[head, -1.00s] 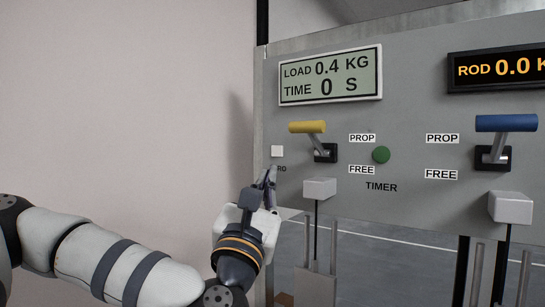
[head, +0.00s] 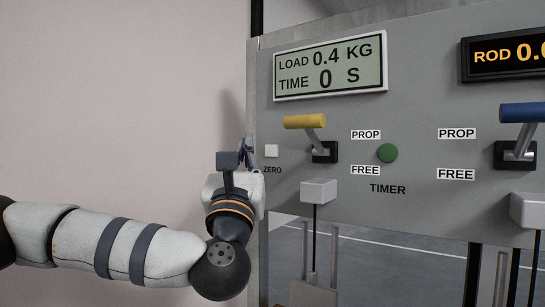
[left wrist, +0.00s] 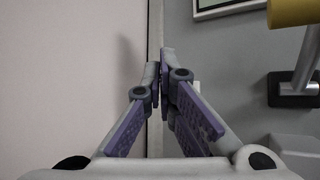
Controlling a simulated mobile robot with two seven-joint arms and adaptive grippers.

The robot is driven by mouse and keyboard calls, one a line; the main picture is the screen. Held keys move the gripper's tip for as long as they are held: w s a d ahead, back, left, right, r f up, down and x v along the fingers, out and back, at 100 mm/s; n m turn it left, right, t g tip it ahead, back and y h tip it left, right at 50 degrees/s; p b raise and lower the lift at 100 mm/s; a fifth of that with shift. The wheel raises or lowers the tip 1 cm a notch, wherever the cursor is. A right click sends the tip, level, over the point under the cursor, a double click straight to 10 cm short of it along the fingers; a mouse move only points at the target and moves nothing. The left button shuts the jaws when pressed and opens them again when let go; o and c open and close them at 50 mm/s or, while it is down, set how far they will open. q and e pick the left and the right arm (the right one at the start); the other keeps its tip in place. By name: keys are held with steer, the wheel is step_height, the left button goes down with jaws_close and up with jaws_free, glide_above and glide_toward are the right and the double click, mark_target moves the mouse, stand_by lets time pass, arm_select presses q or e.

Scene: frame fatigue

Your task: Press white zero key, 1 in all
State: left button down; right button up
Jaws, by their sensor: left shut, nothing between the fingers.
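The fingers (left wrist: 163,66) meet in the left wrist view. I cannot tell the gap to the panel. My right gripper is not in view.
The load display (head: 330,68) reads 0.4 KG and TIME 0 S. A yellow-handled lever (head: 305,122), a green timer button (head: 387,153) and a blue-handled lever (head: 522,113) stand to the right. A grey block (head: 318,191) juts out below the yellow lever.

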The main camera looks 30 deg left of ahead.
mark_target(271, 151)
arm_select(q)
steer(key=shift+w+d+b, duration=0.2)
steer(key=shift+w+b, duration=0.4)
steer(key=shift+w, duration=1.75)
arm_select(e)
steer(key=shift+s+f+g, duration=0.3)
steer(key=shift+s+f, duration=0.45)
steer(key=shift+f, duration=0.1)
arm_select(q)
steer(key=shift+w+f, duration=0.1)
steer(key=shift+w, duration=0.35)
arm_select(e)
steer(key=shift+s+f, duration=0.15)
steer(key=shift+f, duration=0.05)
arm_select(q)
steer(key=shift+w+b, duration=0.3)
steer(key=shift+w, duration=0.05)
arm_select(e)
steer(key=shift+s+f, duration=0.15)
arm_select(q)
steer(key=shift+s, duration=0.8)
